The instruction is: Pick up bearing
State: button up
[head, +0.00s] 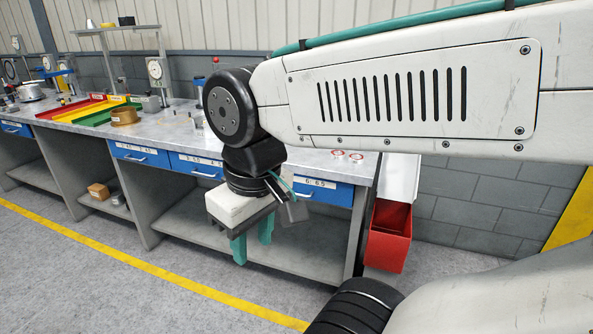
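My gripper (253,249) hangs from my arm in front of the workbench, below the level of its top. Its two teal fingers point down with a gap between them, and nothing shows in that gap. Two small round red-and-white pieces (337,153) (356,156) lie at the right end of the bench top, up and to the right of my gripper. They may be bearings, but they are too small to tell. My arm hides part of the bench top.
The grey workbench (310,166) has blue drawers (140,155) and a lower shelf. A red bin (388,236) hangs at its right end. Coloured trays (105,116), a brass-coloured cylinder (124,116) and dial gauges stand further left. The floor before the bench is clear, with a yellow line (150,269).

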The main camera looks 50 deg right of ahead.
aim_at(339, 154)
jog(key=u, duration=0.3)
jog(key=i, duration=1.5)
jog(key=z, duration=1.35)
jog(key=i, duration=0.85)
jog(key=z, duration=0.9)
